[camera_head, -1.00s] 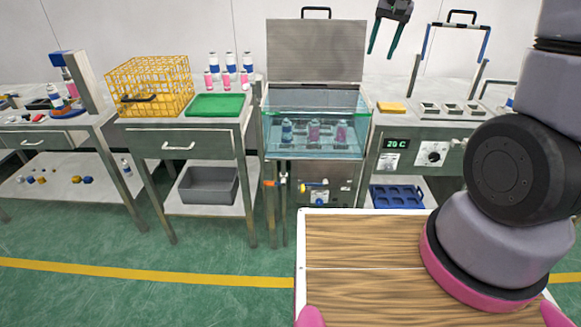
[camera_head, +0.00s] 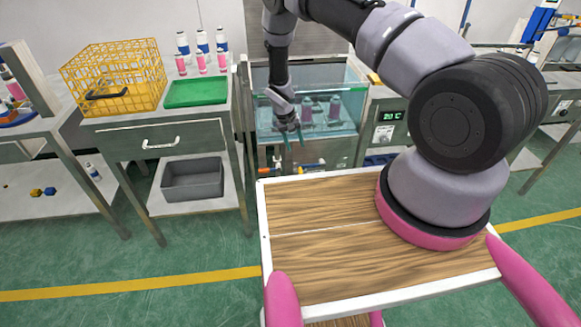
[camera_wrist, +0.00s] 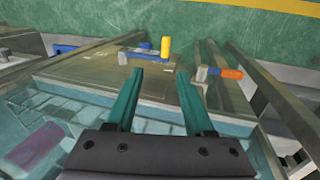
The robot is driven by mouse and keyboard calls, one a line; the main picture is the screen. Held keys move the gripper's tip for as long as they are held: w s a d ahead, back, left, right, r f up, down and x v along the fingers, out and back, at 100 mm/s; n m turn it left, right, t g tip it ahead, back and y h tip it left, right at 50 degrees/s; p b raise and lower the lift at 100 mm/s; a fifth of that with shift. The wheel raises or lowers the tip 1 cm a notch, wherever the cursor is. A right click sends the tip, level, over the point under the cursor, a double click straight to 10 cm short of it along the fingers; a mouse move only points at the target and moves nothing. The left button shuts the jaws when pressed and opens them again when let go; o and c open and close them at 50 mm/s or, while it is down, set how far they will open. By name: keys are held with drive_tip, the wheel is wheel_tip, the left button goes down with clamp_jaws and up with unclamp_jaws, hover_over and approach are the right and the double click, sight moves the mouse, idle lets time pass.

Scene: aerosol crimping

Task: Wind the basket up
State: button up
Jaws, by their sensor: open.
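The glass water tank (camera_head: 350,122) stands at the middle, with several pink and blue cans (camera_head: 335,108) low in it. The basket around them is hard to make out through the glass and water. A crank with an upright yellow handle (camera_wrist: 165,47) sits on the tank's front, ahead of my gripper in the wrist view. My gripper (camera_head: 292,147) hangs in front of the tank, pointing down. Its teal fingers (camera_wrist: 160,73) are apart and empty, a little short of the yellow handle.
An orange-handled valve (camera_wrist: 230,73) sits right of the crank in the wrist view. Left of the tank are a green tray (camera_head: 197,92), a yellow wire crate (camera_head: 110,75) and several cans (camera_head: 202,58). A grey bin (camera_head: 192,180) is on the shelf below.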

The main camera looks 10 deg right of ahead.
sight(300, 171)
drive_tip(key=x, duration=0.9)
drive_tip(key=a+x, duration=0.1)
drive_tip(key=x, duration=0.3)
drive_tip(key=shift+s+f, duration=0.3)
drive_tip(key=shift+f, duration=0.2)
clamp_jaws()
idle(0.7)
